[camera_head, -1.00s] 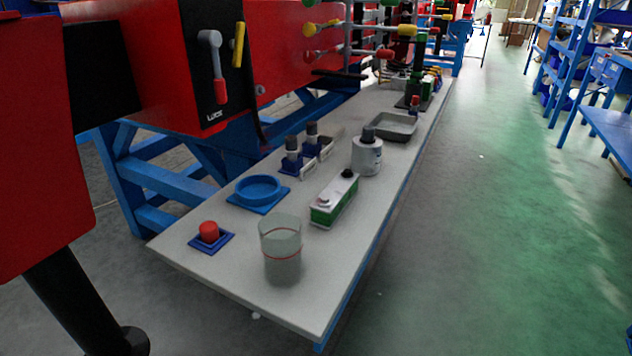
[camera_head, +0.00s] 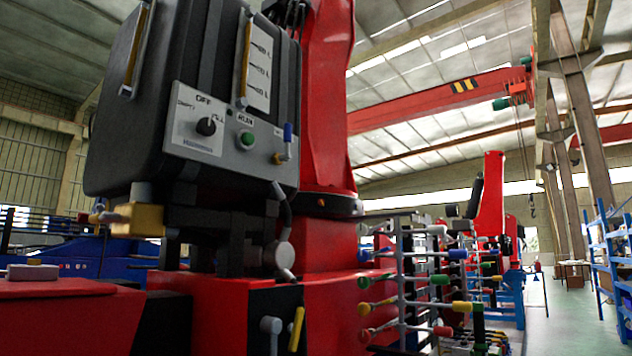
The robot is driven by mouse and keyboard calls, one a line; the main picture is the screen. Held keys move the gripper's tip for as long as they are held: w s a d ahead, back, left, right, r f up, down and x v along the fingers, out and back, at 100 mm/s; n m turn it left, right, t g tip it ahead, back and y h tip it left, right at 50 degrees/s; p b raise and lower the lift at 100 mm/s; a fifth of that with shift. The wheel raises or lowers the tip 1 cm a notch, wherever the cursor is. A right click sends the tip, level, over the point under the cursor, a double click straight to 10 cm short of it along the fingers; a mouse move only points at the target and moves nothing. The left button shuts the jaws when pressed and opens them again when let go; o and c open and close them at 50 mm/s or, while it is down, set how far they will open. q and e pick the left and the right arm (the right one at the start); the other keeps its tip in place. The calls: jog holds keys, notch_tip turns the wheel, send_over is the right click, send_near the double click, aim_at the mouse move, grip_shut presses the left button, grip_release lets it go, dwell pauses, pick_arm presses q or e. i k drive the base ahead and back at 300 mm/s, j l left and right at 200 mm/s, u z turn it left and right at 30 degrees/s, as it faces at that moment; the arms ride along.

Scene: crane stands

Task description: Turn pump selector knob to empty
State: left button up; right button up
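The pump selector knob (camera_head: 206,126) is a small black knob on a white plate (camera_head: 186,139) on the front of a large black tank unit (camera_head: 150,95). The plate carries a label at the left that seems to read EMPTY, OFF at the top and FILL at the right. The knob is too small to tell for sure which label it points to. Neither of my grippers shows in the head view.
Right of the plate are a green button (camera_head: 247,140), a blue-handled valve (camera_head: 287,133) and a level gauge with a scale (camera_head: 258,68). The unit stands beside a red crane column (camera_head: 326,110). A rack of coloured levers (camera_head: 405,285) stands right of it.

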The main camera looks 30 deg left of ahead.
aim_at(207, 126)
jog(key=k+l+u, duration=0.1)
jog(key=u, duration=1.35)
